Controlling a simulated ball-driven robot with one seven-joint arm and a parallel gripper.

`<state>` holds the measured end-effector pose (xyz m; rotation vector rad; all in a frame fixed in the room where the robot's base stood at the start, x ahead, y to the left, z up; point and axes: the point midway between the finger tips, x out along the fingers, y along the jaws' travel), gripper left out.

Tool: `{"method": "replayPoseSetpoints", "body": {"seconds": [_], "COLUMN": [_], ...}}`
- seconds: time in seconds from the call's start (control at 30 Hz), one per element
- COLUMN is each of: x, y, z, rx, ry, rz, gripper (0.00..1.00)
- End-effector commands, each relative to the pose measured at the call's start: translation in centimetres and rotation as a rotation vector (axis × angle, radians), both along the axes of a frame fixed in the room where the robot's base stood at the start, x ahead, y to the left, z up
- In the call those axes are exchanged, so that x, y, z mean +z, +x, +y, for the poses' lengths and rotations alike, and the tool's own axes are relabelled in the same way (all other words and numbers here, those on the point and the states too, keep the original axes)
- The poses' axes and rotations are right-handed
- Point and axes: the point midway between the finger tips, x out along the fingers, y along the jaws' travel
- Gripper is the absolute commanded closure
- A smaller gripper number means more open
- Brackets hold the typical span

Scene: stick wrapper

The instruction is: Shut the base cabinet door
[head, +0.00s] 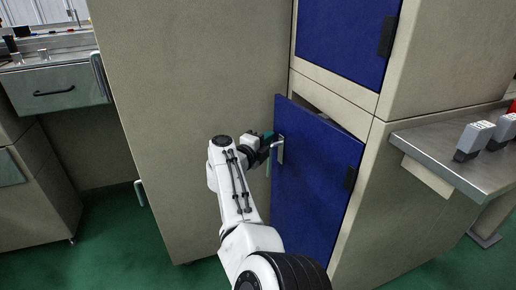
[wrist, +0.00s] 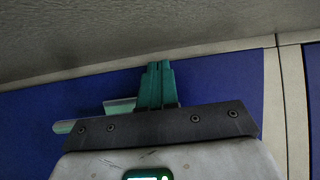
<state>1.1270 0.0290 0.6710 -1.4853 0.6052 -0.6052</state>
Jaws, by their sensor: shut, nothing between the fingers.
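The base cabinet door (head: 315,185) is a blue panel standing ajar, its left edge swung out from the beige cabinet frame and its dark hinge on the right side. A dark gap shows along its top. A metal handle (head: 280,150) is near its upper left edge. My gripper (head: 268,136) is at the door's upper left edge, beside the handle. In the wrist view, the green fingers of my gripper (wrist: 157,83) are together and empty in front of the blue door (wrist: 215,78). The handle (wrist: 118,106) shows partly behind the gripper body. I cannot tell whether the fingers touch the door.
Another blue door (head: 345,40) above is shut. A tall beige cabinet side (head: 185,100) stands to the left. A metal shelf (head: 450,150) with grey devices (head: 473,140) juts out on the right. A drawer unit (head: 55,90) is at the far left. Green floor (head: 115,240) is open at lower left.

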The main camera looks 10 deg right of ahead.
Motion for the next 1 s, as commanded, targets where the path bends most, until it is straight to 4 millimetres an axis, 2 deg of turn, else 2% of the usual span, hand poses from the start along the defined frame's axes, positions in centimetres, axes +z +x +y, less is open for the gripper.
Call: {"method": "replayPoseSetpoints", "body": {"seconds": [0.1,0.3,1.0], "x": [-0.2,0.0,0.2], "y": [0.6,1.0,0.9], "z": [-1.3,-2.4,-2.7], "rx": [-0.002,0.0,-0.001], "ry": [0.002,0.001,0.001], "rz": [-0.001,0.0,0.001], "gripper": [1.0,1.0,1.0]}}
